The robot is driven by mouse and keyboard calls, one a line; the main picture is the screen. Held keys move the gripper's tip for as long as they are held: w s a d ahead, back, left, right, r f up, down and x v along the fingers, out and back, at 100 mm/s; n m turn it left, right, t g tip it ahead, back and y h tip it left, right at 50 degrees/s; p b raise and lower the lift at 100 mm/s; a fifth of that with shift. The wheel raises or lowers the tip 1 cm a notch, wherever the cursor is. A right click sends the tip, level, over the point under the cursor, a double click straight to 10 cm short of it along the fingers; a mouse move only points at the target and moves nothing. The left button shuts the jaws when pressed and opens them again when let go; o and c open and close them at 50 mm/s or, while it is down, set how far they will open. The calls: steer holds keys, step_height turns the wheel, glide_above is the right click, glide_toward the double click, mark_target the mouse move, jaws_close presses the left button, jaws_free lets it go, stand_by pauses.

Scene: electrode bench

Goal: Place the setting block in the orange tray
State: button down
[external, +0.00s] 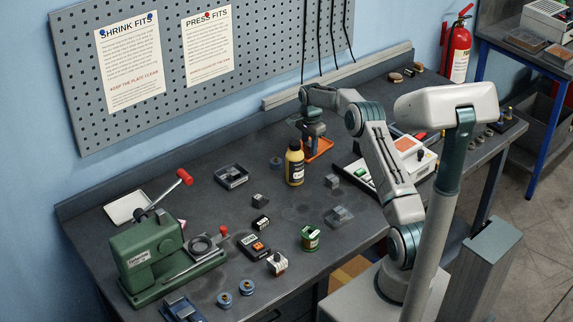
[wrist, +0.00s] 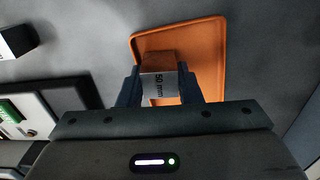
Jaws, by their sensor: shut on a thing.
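The orange tray (external: 318,149) lies on the bench near the back, beside the yellow bottle. My gripper (external: 313,144) is over it, pointing down. In the wrist view the orange tray (wrist: 213,52) spreads out beyond my gripper (wrist: 160,87). The jaws are shut on the setting block (wrist: 159,88), a small block with a pale face marked "50 mm". Its far part looks orange-brown against the tray. I cannot tell whether the block touches the tray floor. In the external view the block is hidden by my gripper.
A green press (external: 155,258) and several small blocks and tins occupy the left and front. Bare bench shows behind the tray.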

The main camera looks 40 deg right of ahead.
steer(key=shift+f, duration=0.2)
steer(key=c, duration=1)
jaws_free()
steer(key=shift+c, duration=0.2)
steer(key=shift+r, duration=0.2)
